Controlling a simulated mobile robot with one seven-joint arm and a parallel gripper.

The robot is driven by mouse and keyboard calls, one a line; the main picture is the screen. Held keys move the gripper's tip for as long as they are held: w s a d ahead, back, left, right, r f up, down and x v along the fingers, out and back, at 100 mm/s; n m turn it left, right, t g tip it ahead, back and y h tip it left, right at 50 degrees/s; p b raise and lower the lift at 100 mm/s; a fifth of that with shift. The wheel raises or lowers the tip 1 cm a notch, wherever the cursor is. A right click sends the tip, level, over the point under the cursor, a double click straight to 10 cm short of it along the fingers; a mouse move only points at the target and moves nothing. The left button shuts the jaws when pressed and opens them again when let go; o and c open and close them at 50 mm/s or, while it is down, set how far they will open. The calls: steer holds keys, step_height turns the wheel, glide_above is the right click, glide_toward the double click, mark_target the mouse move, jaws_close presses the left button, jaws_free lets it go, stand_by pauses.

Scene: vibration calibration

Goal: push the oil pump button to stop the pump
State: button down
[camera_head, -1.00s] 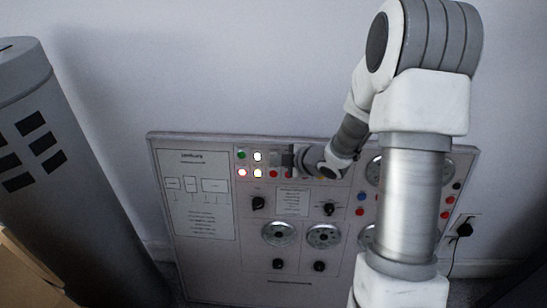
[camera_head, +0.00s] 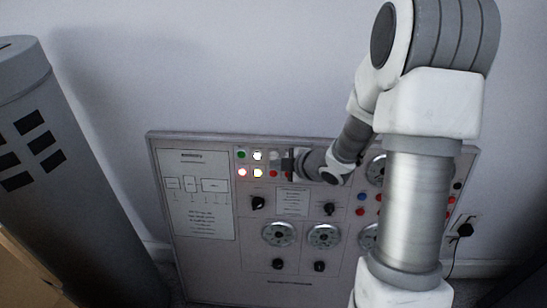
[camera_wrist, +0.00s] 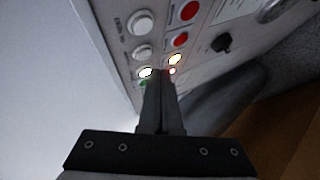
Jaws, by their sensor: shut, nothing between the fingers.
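The control panel (camera_head: 190,272) leans against the wall. At its top are a green button (camera_head: 241,155), a lit white button (camera_head: 257,156), a lit reddish button (camera_head: 241,173), a lit yellowish one (camera_head: 257,173) and a red one (camera_head: 273,174). Their labels are too small to read, so I cannot tell which is the oil pump's. My gripper (camera_head: 291,165) is shut and empty, just right of these buttons. Contact cannot be told.
Black knobs (camera_head: 258,203) and round dials (camera_head: 279,233) fill the panel's middle. A grey cylinder (camera_head: 75,220) with dark slots stands at left. A plug and cable (camera_head: 465,229) are at the right wall. My arm hides the panel's right part.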

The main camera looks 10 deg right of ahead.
steer(key=shift+s+a+r, duration=0.15)
steer(key=shift+s+a, duration=0.05)
steer(key=shift+s, duration=0.45)
steer(key=shift+s+a+r, duration=0.15)
steer(key=shift+s+a, duration=0.1)
steer(key=shift+s, duration=0.4)
steer(key=shift+s+a+r, duration=0.15)
steer(key=shift+s+a, duration=0.05)
steer(key=shift+s, duration=0.45)
steer(key=s+d+r+m+g+h, duration=0.1)
steer(key=s+d+r+m+h, duration=0.25)
steer(key=r+m, duration=0.2)
steer(key=s+d+r+m+h, duration=0.2)
steer(key=s+r+m+h, duration=0.15)
steer(key=r, duration=0.35)
steer(key=s+a+r+m+g+y, duration=0.1)
steer(key=s+a+r+m+g, duration=0.2)
steer(key=s, duration=0.6)
steer(key=s+a+r+m+y, duration=0.1)
steer(key=s+a+m, duration=0.2)
steer(key=s+m, duration=0.45)
step_height(320, 180, up, 21)
steer(key=s+n+p, duration=0.1)
steer(key=p, duration=2)
steer(key=shift+s+r+n+g, duration=0.15)
steer(key=shift+r+n+g, duration=0.05)
steer(key=shift+n+g, duration=0.15)
steer(key=shift+d, duration=0.15)
